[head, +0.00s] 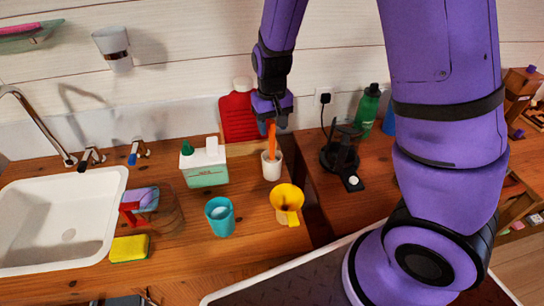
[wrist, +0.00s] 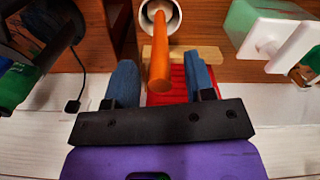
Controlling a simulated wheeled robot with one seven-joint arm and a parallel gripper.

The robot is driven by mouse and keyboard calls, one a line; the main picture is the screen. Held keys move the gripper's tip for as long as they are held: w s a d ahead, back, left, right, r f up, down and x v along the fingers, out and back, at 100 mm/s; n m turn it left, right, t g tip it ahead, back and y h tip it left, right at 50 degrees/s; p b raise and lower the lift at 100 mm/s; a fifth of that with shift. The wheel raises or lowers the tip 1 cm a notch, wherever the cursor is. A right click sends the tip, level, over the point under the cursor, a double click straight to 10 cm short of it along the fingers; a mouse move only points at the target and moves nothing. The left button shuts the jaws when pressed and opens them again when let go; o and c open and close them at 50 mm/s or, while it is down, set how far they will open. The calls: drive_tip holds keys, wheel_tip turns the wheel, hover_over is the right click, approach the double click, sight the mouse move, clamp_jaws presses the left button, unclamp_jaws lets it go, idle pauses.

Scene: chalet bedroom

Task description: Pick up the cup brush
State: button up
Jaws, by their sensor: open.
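The cup brush (head: 271,138) stands in a white cup (head: 271,168), its orange handle pointing up and its lower end hidden inside the cup. In the wrist view the orange handle (wrist: 159,55) rises from the white cup (wrist: 172,10) toward the camera. My gripper (head: 270,120) is above the cup, at the handle's upper end. In the wrist view my gripper (wrist: 162,78) is open, with one blue finger on each side of the handle's end and visible gaps to both.
A green-and-white box (head: 206,165) stands left of the cup; a yellow funnel-like cup (head: 287,202) and a turquoise cup (head: 220,214) are in front. A black stand (head: 341,150) is to the right, the sink (head: 60,218) far left.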

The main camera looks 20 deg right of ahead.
drive_tip(key=shift+f, duration=0.25)
drive_tip(key=shift+c, duration=0.2)
clamp_jaws()
